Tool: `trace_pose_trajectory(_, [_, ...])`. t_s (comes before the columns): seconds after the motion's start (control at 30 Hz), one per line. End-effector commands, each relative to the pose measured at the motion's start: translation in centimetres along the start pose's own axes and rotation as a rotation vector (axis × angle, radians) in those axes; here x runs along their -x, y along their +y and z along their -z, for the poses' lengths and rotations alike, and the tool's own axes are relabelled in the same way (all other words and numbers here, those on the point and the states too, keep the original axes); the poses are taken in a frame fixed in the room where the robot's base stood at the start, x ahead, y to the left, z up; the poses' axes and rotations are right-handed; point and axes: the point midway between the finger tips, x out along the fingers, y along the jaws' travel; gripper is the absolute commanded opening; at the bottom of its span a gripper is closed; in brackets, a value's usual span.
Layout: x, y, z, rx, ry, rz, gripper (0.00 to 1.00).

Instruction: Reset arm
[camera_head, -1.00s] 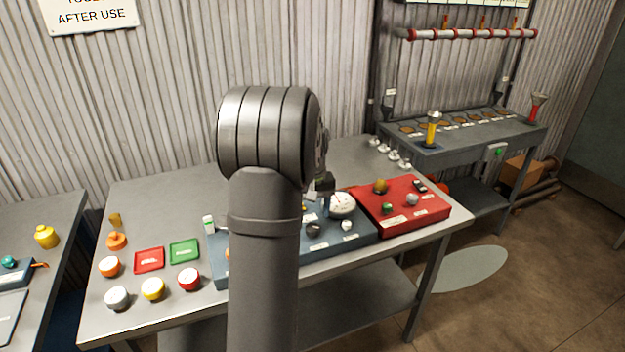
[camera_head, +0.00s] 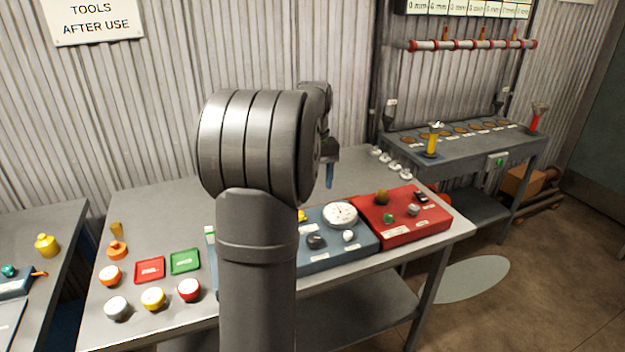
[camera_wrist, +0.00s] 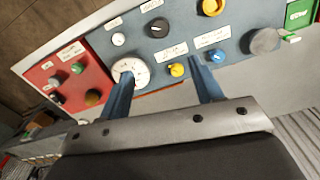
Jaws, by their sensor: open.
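My gripper (camera_wrist: 160,92) is open in the wrist view, its two blue fingers apart with nothing between them. In the head view the gripper (camera_head: 329,176) hangs above the back of the bench, behind the blue panel, and my arm hides part of it. The blue panel (camera_head: 362,243) carries a white dial gauge (camera_head: 340,214), a black knob (camera_head: 316,241) and a white knob. In the wrist view the gauge (camera_wrist: 131,73) lies beyond the left finger, and a yellow knob (camera_wrist: 177,70) and a blue knob (camera_wrist: 216,56) lie beyond the gap.
A red panel (camera_head: 440,226) adjoins the blue one on the right. Red (camera_head: 150,270) and green (camera_head: 185,262) trays and several coloured round pieces stand at the bench's left. Small white-grey pieces (camera_head: 395,165) line its back right edge. The back left bench top is bare.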

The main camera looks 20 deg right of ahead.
Motion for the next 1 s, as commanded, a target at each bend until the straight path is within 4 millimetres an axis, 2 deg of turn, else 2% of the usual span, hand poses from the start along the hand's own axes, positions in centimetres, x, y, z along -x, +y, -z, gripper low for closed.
trace_pose_trajectory(0.23, [-0.2,0.0,0.0,0.000,-0.001,0.000,0.59])
trace_pose_trajectory(0.37, [-1.1,0.0,0.0,0.000,-0.002,0.001,0.59])
trace_pose_trajectory(0.47, [-2.6,0.0,0.0,0.000,-0.003,0.001,0.59])
trace_pose_trajectory(1.0, [-13.3,0.0,-0.1,0.000,-0.004,0.002,0.59])
